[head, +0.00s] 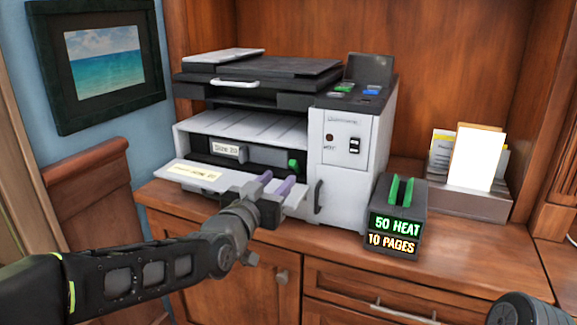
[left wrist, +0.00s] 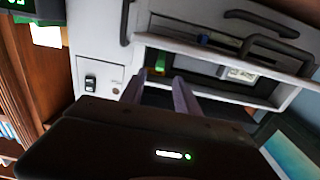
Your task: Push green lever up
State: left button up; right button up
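A small green lever (head: 293,165) sits at the right end of a dark bar inside the open front of the white and black printer (head: 345,135). The green lever also shows in the left wrist view (left wrist: 160,63), just past my fingertips. My left gripper (head: 276,181) is in front of the printer, over the right part of its lowered front flap (head: 195,177). Its two purple fingers are apart with nothing between them, pointing at the opening, a little below and left of the lever. In the left wrist view the left gripper (left wrist: 156,84) has one finger on each side of the lever's line.
My right arm shows partly at the bottom right. The cabinet top between has little free room.

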aim_at(291, 166)
pick_arm(q)
jog(key=shift+x, duration=3.95)
jog(key=shift+f, duration=0.1)
grip_shut()
